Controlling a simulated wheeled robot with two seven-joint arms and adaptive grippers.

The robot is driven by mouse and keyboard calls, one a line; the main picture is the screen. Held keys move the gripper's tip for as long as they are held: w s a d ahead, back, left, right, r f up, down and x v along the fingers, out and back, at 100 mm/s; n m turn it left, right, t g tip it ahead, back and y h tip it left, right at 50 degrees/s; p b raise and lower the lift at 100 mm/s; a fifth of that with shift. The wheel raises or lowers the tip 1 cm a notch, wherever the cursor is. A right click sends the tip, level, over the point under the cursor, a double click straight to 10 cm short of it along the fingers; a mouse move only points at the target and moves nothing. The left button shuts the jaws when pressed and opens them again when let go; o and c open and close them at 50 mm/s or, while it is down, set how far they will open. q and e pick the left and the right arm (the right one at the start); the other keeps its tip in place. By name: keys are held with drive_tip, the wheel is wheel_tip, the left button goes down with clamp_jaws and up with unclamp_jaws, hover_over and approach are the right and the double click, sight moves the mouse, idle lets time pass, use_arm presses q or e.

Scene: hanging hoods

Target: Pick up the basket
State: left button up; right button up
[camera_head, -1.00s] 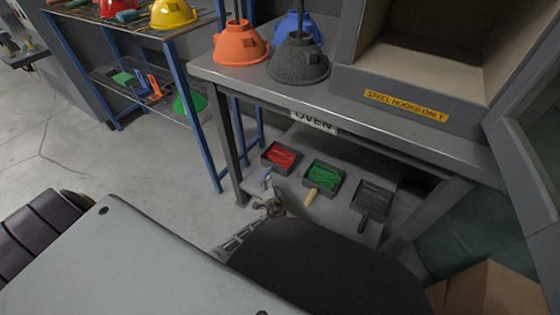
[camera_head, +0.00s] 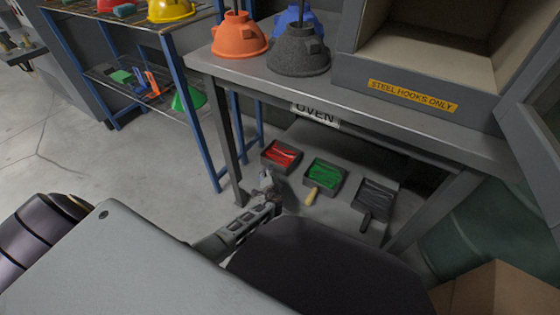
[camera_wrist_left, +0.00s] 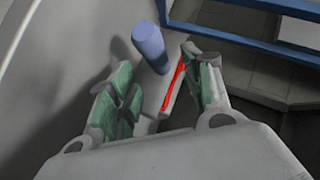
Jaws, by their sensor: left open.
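Three shallow dark trays with handles, the likely baskets, are on the grey lower shelf in the head view: one with red content (camera_head: 281,156), one with green content (camera_head: 325,175) and a yellowish handle, and one all dark (camera_head: 374,195). My left gripper (camera_head: 266,182) is at the near left side of the red one and hides part of it. In the left wrist view my left gripper (camera_wrist_left: 160,103) is open. A blue-grey cylinder (camera_wrist_left: 148,44), perhaps a handle, and a red strip (camera_wrist_left: 173,88) show between its fingers. My right gripper is not in view.
A grey table (camera_head: 282,84) with orange, blue and dark hoods stands over the shelf. Its front left leg (camera_head: 222,140) is close to my left gripper. A blue-framed rack (camera_head: 180,90) stands left. A cardboard box (camera_head: 500,290) is at lower right.

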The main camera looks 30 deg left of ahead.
sight(275, 164)
use_arm(q)
drive_tip(key=shift+w+a+f, duration=0.1)
drive_tip(key=shift+w+a, duration=0.05)
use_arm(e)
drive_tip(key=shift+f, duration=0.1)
use_arm(q)
drive_tip(key=shift+b+x, duration=0.8)
drive_tip(key=shift+x, duration=0.45)
drive_tip(key=shift+b+x, duration=0.7)
drive_tip(key=shift+x, duration=0.6)
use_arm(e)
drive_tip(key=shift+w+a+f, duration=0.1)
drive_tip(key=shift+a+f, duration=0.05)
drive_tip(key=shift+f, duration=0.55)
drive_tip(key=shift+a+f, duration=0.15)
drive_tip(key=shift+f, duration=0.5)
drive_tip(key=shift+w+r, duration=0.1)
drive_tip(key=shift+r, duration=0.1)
use_arm(q)
drive_tip(key=shift+c, duration=0.9)
clamp_jaws()
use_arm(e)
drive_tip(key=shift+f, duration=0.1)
